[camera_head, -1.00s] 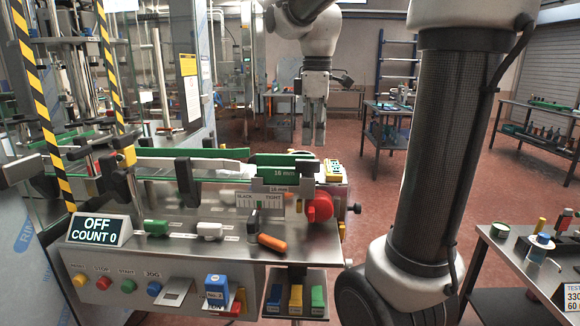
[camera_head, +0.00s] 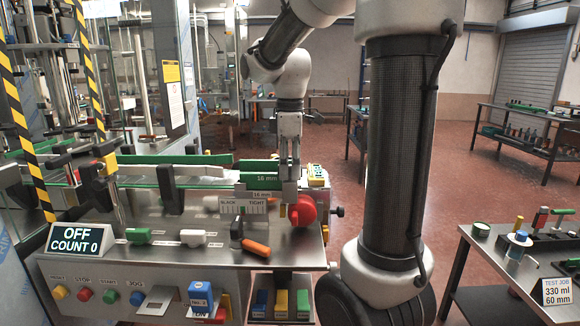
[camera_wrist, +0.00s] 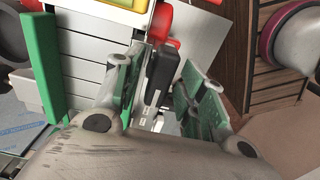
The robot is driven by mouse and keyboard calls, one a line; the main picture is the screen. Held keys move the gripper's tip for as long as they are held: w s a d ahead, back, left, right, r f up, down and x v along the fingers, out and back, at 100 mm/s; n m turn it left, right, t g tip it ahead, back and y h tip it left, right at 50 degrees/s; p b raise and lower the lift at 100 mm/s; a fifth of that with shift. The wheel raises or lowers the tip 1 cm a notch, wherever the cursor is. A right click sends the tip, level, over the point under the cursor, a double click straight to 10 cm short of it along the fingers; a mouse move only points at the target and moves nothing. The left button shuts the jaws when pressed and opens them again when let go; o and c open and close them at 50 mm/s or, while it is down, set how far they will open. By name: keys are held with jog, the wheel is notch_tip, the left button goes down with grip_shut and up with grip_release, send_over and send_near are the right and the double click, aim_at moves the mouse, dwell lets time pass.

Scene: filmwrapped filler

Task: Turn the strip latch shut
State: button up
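A dark pivot with an orange handle (camera_head: 256,247) lies on the steel deck, its handle tilted down to the right. Beside it are a white handle (camera_head: 193,238) and a green handle (camera_head: 138,236). Their labels are too small to read, so I cannot tell which one is the strip latch. My gripper (camera_head: 290,187) points down at the right end of the conveyor, next to a red knob (camera_head: 303,211). In the wrist view its green-padded fingers (camera_wrist: 162,75) are apart, with a black bar (camera_wrist: 158,78) showing between them. I cannot tell whether they touch it.
A green guide rail (camera_head: 205,160) and a slack/tight gauge (camera_head: 243,206) stand close to my gripper. The sign (camera_head: 78,239) reads OFF, COUNT 0.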

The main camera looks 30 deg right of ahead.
grip_shut()
jog(key=shift+m, duration=0.4)
jog(key=m, duration=0.8)
jog(key=shift+m, duration=0.3)
jog(key=m, duration=0.8)
jog(key=shift+m, duration=0.4)
